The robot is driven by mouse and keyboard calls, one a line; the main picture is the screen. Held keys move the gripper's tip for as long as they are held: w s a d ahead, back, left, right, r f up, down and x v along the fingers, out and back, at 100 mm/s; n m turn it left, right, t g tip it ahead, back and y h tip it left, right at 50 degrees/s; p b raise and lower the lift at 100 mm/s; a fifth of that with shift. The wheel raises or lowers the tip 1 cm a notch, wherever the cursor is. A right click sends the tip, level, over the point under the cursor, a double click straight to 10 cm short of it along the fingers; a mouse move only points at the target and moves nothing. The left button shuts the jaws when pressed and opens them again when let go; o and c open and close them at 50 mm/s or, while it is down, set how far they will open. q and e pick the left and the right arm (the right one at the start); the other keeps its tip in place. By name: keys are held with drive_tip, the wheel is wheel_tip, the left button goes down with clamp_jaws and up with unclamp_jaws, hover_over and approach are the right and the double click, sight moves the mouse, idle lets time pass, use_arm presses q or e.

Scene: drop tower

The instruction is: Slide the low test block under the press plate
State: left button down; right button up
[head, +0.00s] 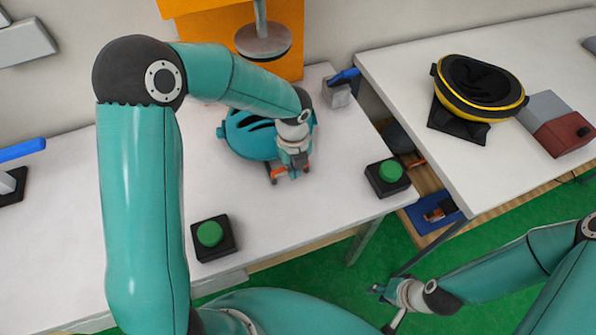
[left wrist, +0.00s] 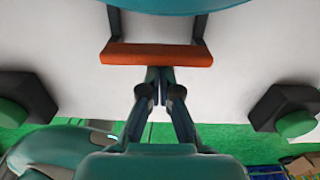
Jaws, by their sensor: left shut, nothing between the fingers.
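My left gripper (head: 291,173) is shut and empty over the left table, in front of a teal helmet (head: 250,137). In the left wrist view, its closed fingertips (left wrist: 153,74) are at the near side of an orange bar (left wrist: 157,54) on two dark posts; whether they touch it is unclear. The teal thing's edge (left wrist: 180,5) shows beyond the bar. The grey round press plate (head: 262,41) hangs before an orange tower (head: 290,55). I cannot pick out a separate low test block. My right gripper (head: 384,307) is open and empty, low over the green floor.
Two black boxes with green buttons stand at the near edge, left (head: 210,235) and right (head: 388,175). A grey block with a blue lever (head: 338,92) stands behind the helmet's right. The right table (head: 400,75) holds a black-and-yellow helmet (head: 480,88).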

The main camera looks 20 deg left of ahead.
use_arm(q)
drive_tip(key=shift+s+d+f, duration=0.1)
drive_tip(key=shift+s+d, duration=0.25)
drive_tip(key=shift+d, duration=0.05)
drive_tip(key=shift+s+d+f+b, duration=0.1)
drive_tip(key=shift+s+d+b, duration=0.35)
drive_tip(key=shift+s+d, duration=0.45)
wheel_tip(320, 180, up, 10)
drive_tip(key=shift+s, duration=0.2)
